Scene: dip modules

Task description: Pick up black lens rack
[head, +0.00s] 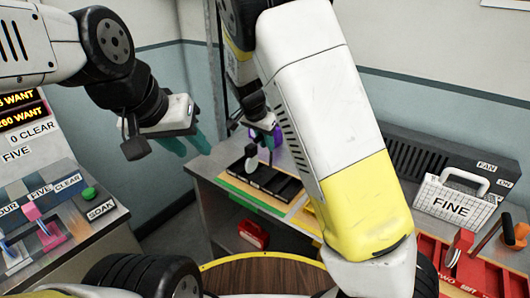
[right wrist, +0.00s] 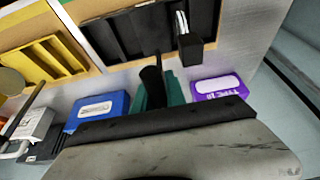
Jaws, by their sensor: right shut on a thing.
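The black lens rack (right wrist: 190,50) shows in the right wrist view as a small black block with pale lens edges, beside a thin dark upright. In the head view the rack (head: 250,151) is small, with a pale oval lens below it, over the black slotted tray. My right gripper (right wrist: 160,92) has teal fingers closed around a black grip; its link to the block is partly hidden. In the head view my right gripper (head: 270,129) is above the bench. My left gripper (head: 187,143) is open and empty, left of the bench.
A black slotted tray (right wrist: 115,35) and a yellow slotted tray (right wrist: 40,60) lie on the bench. A purple box (right wrist: 220,87) and a blue box (right wrist: 98,110) stand near my right gripper.

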